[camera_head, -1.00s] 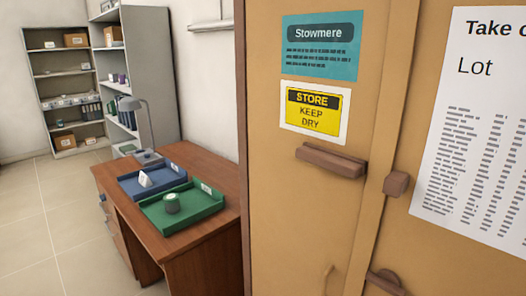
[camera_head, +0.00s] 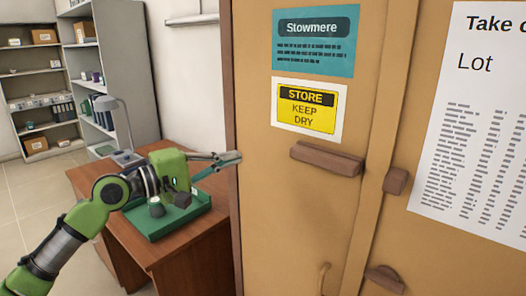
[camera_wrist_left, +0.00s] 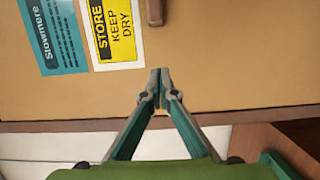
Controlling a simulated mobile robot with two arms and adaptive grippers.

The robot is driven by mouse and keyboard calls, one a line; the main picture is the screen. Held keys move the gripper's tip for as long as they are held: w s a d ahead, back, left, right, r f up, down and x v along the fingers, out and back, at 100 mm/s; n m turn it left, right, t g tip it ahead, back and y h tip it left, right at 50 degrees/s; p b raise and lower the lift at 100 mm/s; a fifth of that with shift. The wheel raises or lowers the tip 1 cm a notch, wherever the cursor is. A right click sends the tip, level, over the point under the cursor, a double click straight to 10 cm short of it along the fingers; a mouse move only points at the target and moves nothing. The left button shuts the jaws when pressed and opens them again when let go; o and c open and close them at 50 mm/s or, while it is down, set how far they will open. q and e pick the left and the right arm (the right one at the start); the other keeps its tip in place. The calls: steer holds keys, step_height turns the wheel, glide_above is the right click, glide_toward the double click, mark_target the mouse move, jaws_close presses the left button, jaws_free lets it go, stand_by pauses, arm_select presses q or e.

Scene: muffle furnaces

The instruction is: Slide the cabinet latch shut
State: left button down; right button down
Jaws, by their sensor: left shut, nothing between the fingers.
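The cabinet latch (camera_head: 327,159) is a brown bar set nearly level on the tan left door (camera_head: 285,205). Its right end is apart from the brown block (camera_head: 396,181) on the neighbouring door, across the door seam. The latch also shows at the top edge of the left wrist view (camera_wrist_left: 155,12). My left gripper (camera_head: 234,157) is shut and empty at the cabinet's left edge, left of the latch and apart from it. In the left wrist view its fingertips (camera_wrist_left: 160,73) meet in front of the door. My right gripper is not in view.
A brown desk (camera_head: 170,258) with a green tray (camera_head: 160,228) stands left of the cabinet, partly behind my arm. A lamp (camera_head: 110,112) and shelves (camera_head: 85,60) stand farther back. A curved handle (camera_head: 323,278) and a rounded brown piece (camera_head: 384,280) sit low on the doors.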

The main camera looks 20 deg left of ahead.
arm_select(q)
steer(key=shift+s+d+r, duration=0.1)
steer(key=shift+d+r, duration=0.05)
steer(key=shift+r, duration=0.05)
steer(key=w+d+p, duration=0.7)
steer(key=d, duration=0.2)
steer(key=shift+d, duration=0.2)
stand_by(0.4)
